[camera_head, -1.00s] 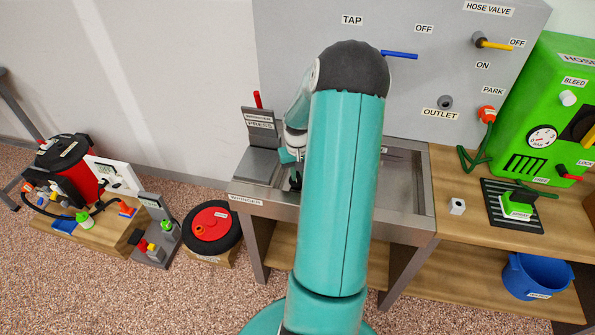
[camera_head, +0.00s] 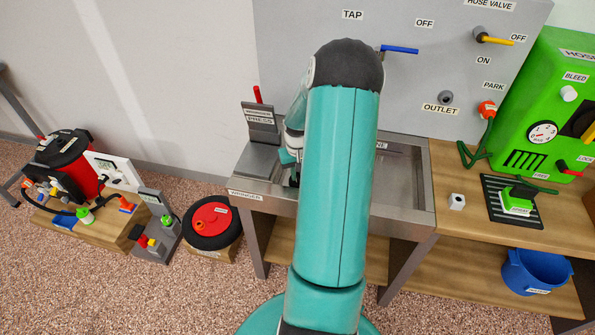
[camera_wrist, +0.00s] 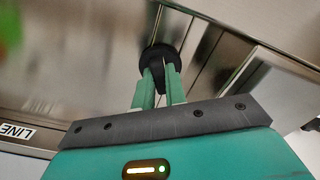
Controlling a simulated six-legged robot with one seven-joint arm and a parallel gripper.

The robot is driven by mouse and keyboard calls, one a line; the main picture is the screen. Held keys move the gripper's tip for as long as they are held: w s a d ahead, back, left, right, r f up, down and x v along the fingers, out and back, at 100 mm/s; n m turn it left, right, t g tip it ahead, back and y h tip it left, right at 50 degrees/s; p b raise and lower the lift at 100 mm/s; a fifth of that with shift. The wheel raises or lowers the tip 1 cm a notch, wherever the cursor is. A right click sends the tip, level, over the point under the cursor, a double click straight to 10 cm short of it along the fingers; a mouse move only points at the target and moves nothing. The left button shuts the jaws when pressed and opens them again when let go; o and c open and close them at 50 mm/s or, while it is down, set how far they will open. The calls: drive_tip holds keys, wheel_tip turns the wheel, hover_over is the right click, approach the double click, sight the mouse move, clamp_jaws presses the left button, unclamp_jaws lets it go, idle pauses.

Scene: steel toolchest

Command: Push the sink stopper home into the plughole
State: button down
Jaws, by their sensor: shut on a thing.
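My gripper (camera_wrist: 159,84) is shut on the sink stopper (camera_wrist: 159,56), a round black piece with a dark stem between the two green fingers. In the wrist view it lies against a grey metal background; whether it touches a surface I cannot tell. In the head view my teal arm covers much of the steel sink (camera_head: 418,200), and only part of my gripper (camera_head: 288,157) shows at the sink's left end, near the wringer. The plughole is not visible in either view.
A grey wringer press (camera_head: 262,130) with a red lever stands at the sink's left. A blue tap lever (camera_head: 400,50) is on the back panel. To the right are a small white block (camera_head: 457,201), a green brush (camera_head: 517,204) on a dark mat and a green hose unit (camera_head: 545,120).

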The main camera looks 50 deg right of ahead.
sight(298, 174)
drive_tip(key=shift+f, duration=0.2)
drive_tip(key=c, duration=1.4)
unclamp_jaws()
drive_tip(key=shift+o, duration=0.2)
drive_tip(key=shift+r, duration=0.1)
wheel_tip(298, 174, up, 14)
drive_tip(key=shift+f, duration=0.2)
